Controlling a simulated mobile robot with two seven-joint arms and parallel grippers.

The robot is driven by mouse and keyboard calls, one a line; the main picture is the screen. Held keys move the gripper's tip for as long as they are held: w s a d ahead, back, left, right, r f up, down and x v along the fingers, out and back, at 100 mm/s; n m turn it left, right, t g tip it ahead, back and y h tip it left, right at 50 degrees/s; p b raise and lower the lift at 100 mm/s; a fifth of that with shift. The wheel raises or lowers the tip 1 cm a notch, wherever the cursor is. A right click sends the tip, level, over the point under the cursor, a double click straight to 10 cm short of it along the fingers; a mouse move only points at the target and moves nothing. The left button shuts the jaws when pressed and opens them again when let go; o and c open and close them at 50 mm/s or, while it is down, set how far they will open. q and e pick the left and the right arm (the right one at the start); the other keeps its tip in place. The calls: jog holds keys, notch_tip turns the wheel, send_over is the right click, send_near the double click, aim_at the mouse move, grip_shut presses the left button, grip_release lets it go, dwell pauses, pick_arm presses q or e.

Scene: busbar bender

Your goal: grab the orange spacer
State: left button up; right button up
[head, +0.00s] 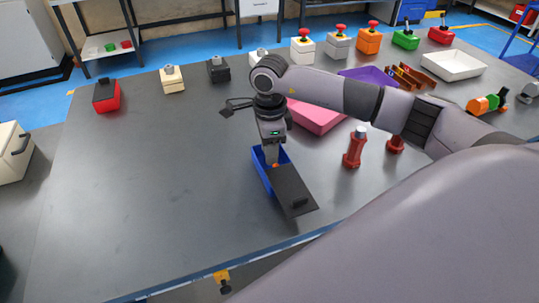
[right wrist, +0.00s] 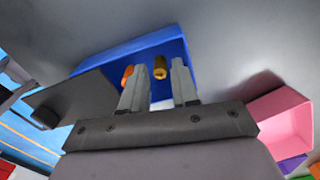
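An orange piece (right wrist: 127,75), which looks like the orange spacer, is inside the blue bin (right wrist: 112,63), partly hidden by a finger of my right gripper (right wrist: 158,66). A brass-coloured round piece (right wrist: 160,70) shows between the open fingers. In the head view my right gripper (head: 271,158) points down into the blue bin (head: 262,180), and a bit of orange (head: 276,165) shows by the fingers. I cannot tell whether the fingers touch anything. My left gripper is not in view.
A pink bin (head: 318,120) and a red bottle-shaped part (head: 354,148) stand to the right. A red box with a black top (head: 106,96) is at the far left. Several button boxes line the back edge. The table's left middle is clear.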

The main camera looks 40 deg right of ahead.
jog(key=shift+f, duration=0.35)
grip_shut()
jog(key=shift+r, duration=0.1)
